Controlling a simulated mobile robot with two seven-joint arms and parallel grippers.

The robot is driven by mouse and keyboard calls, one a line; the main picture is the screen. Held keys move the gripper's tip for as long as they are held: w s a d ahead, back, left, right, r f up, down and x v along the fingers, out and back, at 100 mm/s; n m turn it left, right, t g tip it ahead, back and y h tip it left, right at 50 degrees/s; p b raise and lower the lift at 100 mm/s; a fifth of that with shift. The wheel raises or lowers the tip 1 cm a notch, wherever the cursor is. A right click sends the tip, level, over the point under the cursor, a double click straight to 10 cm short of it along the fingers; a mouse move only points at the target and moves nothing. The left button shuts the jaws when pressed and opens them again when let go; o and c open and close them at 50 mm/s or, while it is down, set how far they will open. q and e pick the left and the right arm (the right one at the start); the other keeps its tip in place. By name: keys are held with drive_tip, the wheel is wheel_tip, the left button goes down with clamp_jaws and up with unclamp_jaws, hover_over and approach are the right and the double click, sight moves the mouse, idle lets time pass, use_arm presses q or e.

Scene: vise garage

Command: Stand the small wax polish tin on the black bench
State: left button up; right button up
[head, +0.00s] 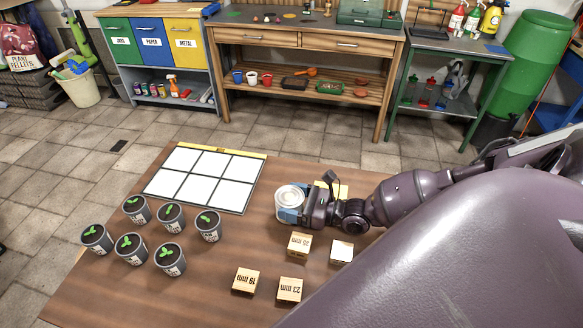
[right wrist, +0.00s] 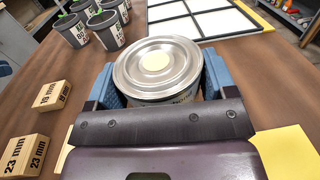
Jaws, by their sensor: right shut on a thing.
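A round tin with a silver lid (head: 289,196) is between the fingers of my right gripper (head: 292,204), over the brown table. In the right wrist view the tin (right wrist: 156,66) sits upright between the two blue finger pads of the right gripper (right wrist: 160,88), which are shut on its sides. Its side label is mostly hidden, so I cannot read it. I cannot tell whether its base touches the table. A dark-topped green bench (head: 455,46) stands at the back right. My left gripper is not in view.
The brown table (head: 215,255) holds a white panelled board (head: 205,177), several potted seedlings (head: 131,249) and several wooden blocks (head: 289,289). Spray bottles (head: 457,17) stand on the dark-topped bench. A wooden workbench (head: 310,40) and a green barrel (head: 530,60) flank it.

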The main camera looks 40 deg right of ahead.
drive_tip(key=shift+f, duration=0.55)
drive_tip(key=shift+f, duration=0.2)
drive_tip(key=o, duration=0.8)
drive_tip(key=shift+o, duration=0.2)
drive_tip(key=shift+r, duration=0.1)
